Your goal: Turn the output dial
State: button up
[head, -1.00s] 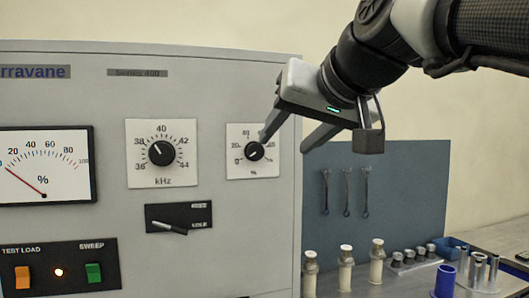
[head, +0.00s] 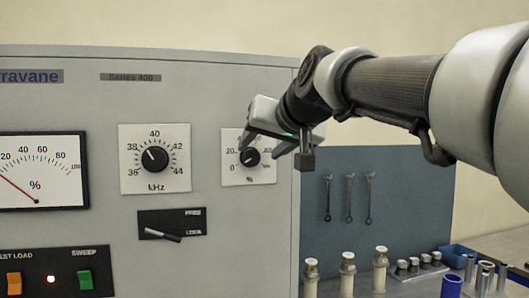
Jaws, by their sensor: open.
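The fingers are apart. I cannot tell whether either finger touches the knob.
A larger kHz dial (head: 155,159) sits left of the output dial. A lever switch (head: 163,234) is below it. A meter (head: 40,170) with a red needle is at far left. White bottles (head: 347,275) stand at lower right.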

aim_at(253, 156)
jog(key=x, duration=0.5)
jog(key=shift+w, duration=0.1)
jog(key=c, duration=1)
jog(key=shift+f, duration=0.1)
jog(key=shift+c, duration=0.2)
